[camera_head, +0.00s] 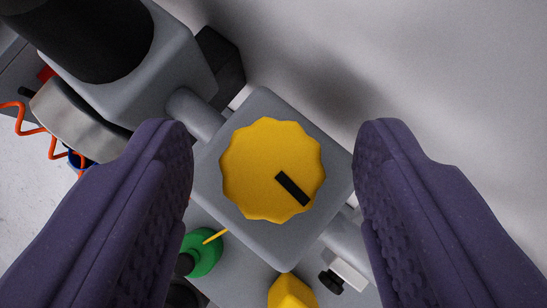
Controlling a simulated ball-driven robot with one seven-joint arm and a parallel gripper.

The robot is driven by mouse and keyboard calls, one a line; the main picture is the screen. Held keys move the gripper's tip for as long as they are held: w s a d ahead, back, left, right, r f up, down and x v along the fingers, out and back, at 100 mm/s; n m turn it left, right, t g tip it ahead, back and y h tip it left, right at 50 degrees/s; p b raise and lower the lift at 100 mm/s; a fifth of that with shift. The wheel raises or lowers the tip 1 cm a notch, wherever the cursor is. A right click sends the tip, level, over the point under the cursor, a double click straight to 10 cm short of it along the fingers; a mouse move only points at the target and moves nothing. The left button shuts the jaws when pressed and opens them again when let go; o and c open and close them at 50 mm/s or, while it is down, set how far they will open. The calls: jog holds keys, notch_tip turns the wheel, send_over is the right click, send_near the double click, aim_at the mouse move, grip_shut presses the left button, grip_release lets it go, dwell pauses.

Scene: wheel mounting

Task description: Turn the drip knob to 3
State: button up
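The drip knob (262,165) is a yellow, scalloped round knob on a grey square block (272,108), in the middle of the view. A black bar on its face points to the lower right. No numbers show around it. My gripper (272,140) has two purple, textured fingers, spread wide, one on each side of the knob. Neither finger appears to touch it, and nothing is held between them. How far the fingertips are above the block is hard to tell.
A grey housing with a black cylinder (85,35) stands at the upper left, beside a metal cylinder (78,120) and an orange coiled wire (32,131). A green round part (205,254) and another yellow part (292,291) lie below the block. The upper right is plain pale surface.

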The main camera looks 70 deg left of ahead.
jog(key=c, duration=1)
jog(key=shift+s+f+m+b, duration=0.1)
jog(key=shift+m+b, duration=0.2)
jog(key=shift+b, duration=0.2)
jog(key=shift+f+m+t+h+b, duration=0.1)
jog(key=shift+m+t+h+b, duration=0.2)
jog(key=shift+m+t+b, duration=0.4)
jog(key=m+t+h+b, duration=0.1)
jog(key=b, duration=0.1)
jog(key=m+t+b, duration=0.1)
jog(key=m+b, duration=0.1)
jog(key=b, duration=0.1)
jog(key=shift+s+a+f+h+b, duration=0.1)
jog(key=shift+s+a+h+b, duration=0.1)
jog(key=shift+h+b, duration=0.15)
jog(key=m+t+h+b, duration=0.1)
jog(key=b, duration=0.3)
jog(key=shift+f+m, duration=0.15)
jog(key=shift+m, duration=0.25)
jog(key=shift+m+b, duration=0.3)
jog(key=shift+b, duration=0.85)
jog(key=shift+r+h+b, duration=0.25)
jog(key=shift+r+b, duration=0.05)
jog(key=shift+b, duration=0.1)
jog(key=shift+r+m, duration=0.1)
jog(key=shift+m, duration=0.2)
